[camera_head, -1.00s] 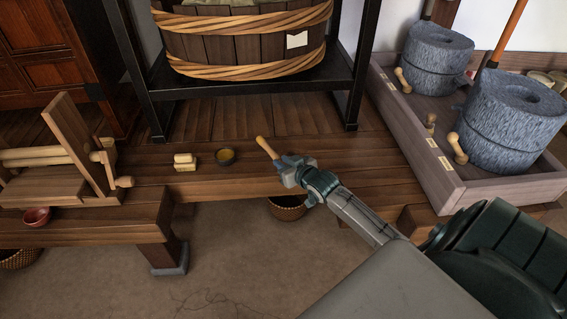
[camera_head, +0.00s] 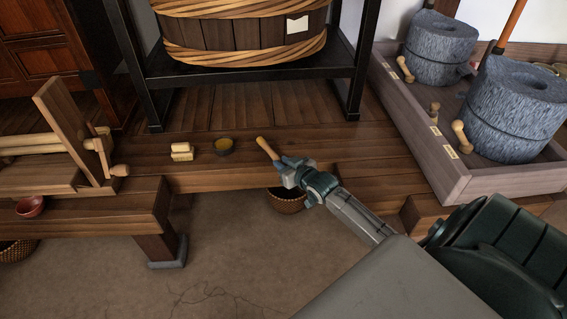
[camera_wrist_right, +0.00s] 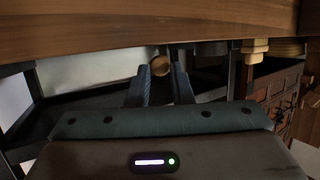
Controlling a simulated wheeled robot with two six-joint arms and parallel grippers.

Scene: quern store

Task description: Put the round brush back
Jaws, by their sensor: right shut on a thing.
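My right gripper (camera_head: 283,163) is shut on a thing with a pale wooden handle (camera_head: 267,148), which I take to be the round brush. The handle sticks out up and to the left from the jaws, in front of the wooden bench in the head view. In the right wrist view its round wooden end (camera_wrist_right: 160,65) shows between the two fingers. I cannot make out any bristles; the jaws may hide them. My left gripper is not in view.
A tray (camera_head: 476,182) with stone querns (camera_head: 515,105) is at right. A basket (camera_head: 286,203) sits below.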

